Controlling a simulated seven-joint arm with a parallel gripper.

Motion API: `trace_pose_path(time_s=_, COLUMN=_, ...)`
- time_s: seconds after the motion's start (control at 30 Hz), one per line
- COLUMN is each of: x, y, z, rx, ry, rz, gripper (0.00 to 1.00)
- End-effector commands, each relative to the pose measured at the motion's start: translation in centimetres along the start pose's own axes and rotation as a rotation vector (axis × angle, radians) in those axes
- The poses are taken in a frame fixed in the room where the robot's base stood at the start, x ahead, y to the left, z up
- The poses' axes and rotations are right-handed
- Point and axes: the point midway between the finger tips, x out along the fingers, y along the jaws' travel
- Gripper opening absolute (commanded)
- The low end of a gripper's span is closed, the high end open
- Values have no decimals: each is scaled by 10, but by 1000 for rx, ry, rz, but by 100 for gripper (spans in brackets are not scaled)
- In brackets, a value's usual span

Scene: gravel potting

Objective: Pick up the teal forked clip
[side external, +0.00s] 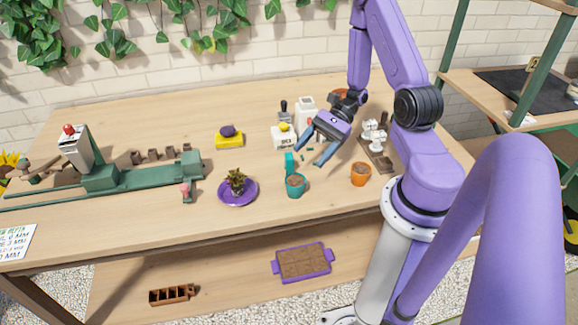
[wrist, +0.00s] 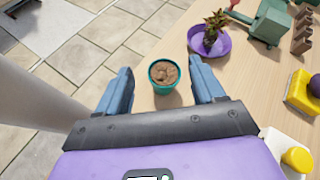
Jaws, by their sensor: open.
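A small upright teal piece (side external: 289,163) stands just behind the teal pot (side external: 295,187) in the side view. It looks like the clip, but its fork cannot be made out. My gripper (side external: 309,152) is open, with its blue fingers apart above the table, to the right of and behind the teal piece. Small dark green bits lie on the table under it, too small to tell. In the wrist view, the soil-filled teal pot (wrist: 163,75) shows beyond and between the open fingers (wrist: 160,68). No clip can be made out there; my gripper body hides the near area.
A purple saucer (side external: 250,197) with a plant is left of the teal pot. An orange pot (side external: 360,174) stands right. A white box with a yellow knob (side external: 283,138) and a yellow block (side external: 229,140) are behind. The table's front middle is clear.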

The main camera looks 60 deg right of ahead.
Motion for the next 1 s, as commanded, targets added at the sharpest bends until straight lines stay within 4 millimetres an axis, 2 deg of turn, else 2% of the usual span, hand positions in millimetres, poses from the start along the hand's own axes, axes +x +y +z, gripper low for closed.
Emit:
trace_pose_path(time_s=0.03, x=-7, y=-1, z=-13, rx=77, ry=-4, rz=-86, gripper=68)
trace_pose_path(time_s=0.2, x=-30, y=-3, z=-52, rx=291, ry=-6, rz=-352, gripper=68)
trace_pose_path(time_s=0.3, x=-40, y=-1, z=-70, rx=381, ry=-7, rz=-467, gripper=68)
trace_pose_path(time_s=0.47, x=-49, y=2, z=-85, rx=459, ry=-6, rz=-567, gripper=68)
trace_pose_path(time_s=0.57, x=-46, y=0, z=-88, rx=471, ry=-7, rz=-581, gripper=68)
trace_pose_path(time_s=0.8, x=-14, y=-19, z=-92, rx=471, ry=-8, rz=-576, gripper=68)
trace_pose_path(time_s=1.0, x=4, y=-31, z=-95, rx=468, ry=-6, rz=-579, gripper=68)
